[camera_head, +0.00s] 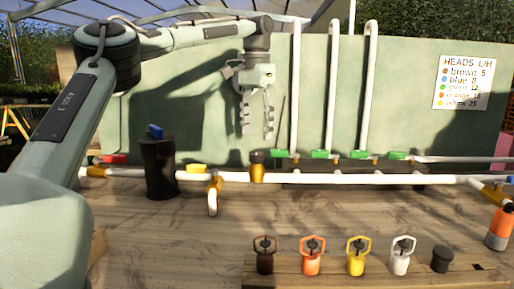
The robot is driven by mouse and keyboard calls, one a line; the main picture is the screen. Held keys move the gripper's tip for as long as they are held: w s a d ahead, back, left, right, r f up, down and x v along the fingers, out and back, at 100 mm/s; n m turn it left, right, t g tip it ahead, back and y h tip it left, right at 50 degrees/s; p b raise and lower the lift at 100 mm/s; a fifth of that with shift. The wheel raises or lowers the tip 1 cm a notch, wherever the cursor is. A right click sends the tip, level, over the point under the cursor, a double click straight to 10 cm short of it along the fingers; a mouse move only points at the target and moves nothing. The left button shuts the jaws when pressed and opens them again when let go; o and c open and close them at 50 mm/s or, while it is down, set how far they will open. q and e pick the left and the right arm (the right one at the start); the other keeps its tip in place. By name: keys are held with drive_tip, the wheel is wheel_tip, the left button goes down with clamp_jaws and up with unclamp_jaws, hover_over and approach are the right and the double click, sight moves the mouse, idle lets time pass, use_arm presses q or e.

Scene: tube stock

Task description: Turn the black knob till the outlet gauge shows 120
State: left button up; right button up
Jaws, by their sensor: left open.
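A small black knob (257,155) tops a brass-coloured body on the white pipe, left of the middle. My left gripper (257,130) hangs just above it with its fingers pointing down. The fingers are open, one to each side above the knob, with nothing between them. I cannot tell how large the gap down to the knob is. No gauge face can be made out, so no outlet reading shows. My right gripper is not in view.
A black cylinder (158,170) with a blue top stands left of the knob. White risers (331,85) with green valves stand behind right. A wooden rack (350,284) holds several coloured heads in front. A sign (465,83) hangs on the green panel.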

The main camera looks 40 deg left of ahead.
sight(256, 152)
use_arm(q)
wheel_tip(256, 152, down, 6)
drive_tip(key=shift+r, duration=0.1)
drive_tip(key=shift+c, duration=0.6)
drive_tip(key=c, duration=1)
drive_tip(key=shift+c, duration=0.2)
